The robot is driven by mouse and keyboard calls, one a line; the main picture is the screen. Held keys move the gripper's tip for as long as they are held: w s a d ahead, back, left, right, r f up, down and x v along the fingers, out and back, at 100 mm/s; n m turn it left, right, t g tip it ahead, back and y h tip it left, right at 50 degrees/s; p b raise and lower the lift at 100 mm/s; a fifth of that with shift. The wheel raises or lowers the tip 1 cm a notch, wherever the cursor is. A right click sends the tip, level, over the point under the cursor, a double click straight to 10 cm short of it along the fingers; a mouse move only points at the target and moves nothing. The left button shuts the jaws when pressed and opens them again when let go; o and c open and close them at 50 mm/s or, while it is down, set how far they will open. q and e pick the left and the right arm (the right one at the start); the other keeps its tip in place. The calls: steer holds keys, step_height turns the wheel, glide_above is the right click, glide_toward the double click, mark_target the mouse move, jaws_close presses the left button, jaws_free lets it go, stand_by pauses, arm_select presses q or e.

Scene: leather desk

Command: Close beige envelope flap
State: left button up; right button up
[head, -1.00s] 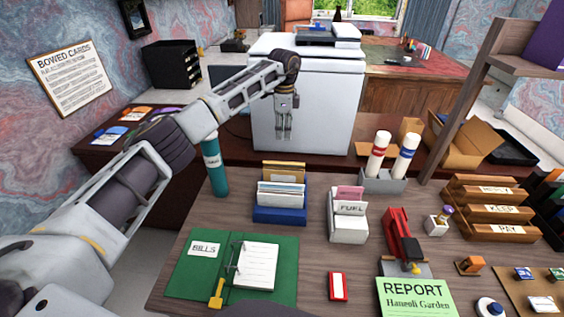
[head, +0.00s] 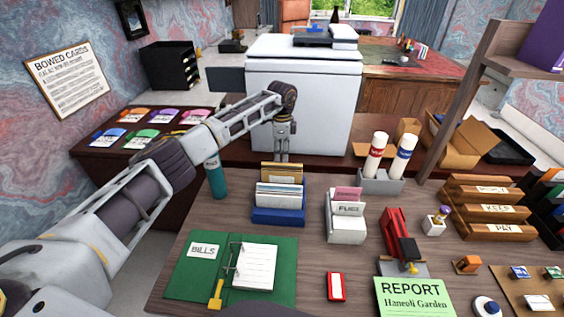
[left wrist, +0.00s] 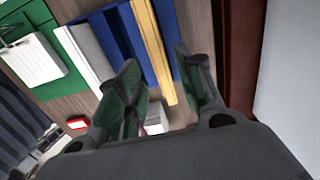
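The beige envelopes (head: 283,170) stand upright in the back slot of a blue rack (head: 280,216); white envelopes (head: 280,192) stand in front of them. I cannot make out the state of a flap. My right gripper is not in view.
A white FUEL card holder (head: 346,222) stands right of the rack, a teal cylinder (head: 216,178) to its left. A green BILLS binder (head: 190,270) lies in front. A red stapler-like device (head: 400,235) is further right. A large white printer (head: 320,95) stands behind.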

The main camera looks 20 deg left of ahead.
mark_target(282, 164)
arm_select(q)
step_height(282, 164, down, 3)
steer(key=shift+f, duration=0.9)
steer(key=shift+c, duration=0.2)
jaws_close()
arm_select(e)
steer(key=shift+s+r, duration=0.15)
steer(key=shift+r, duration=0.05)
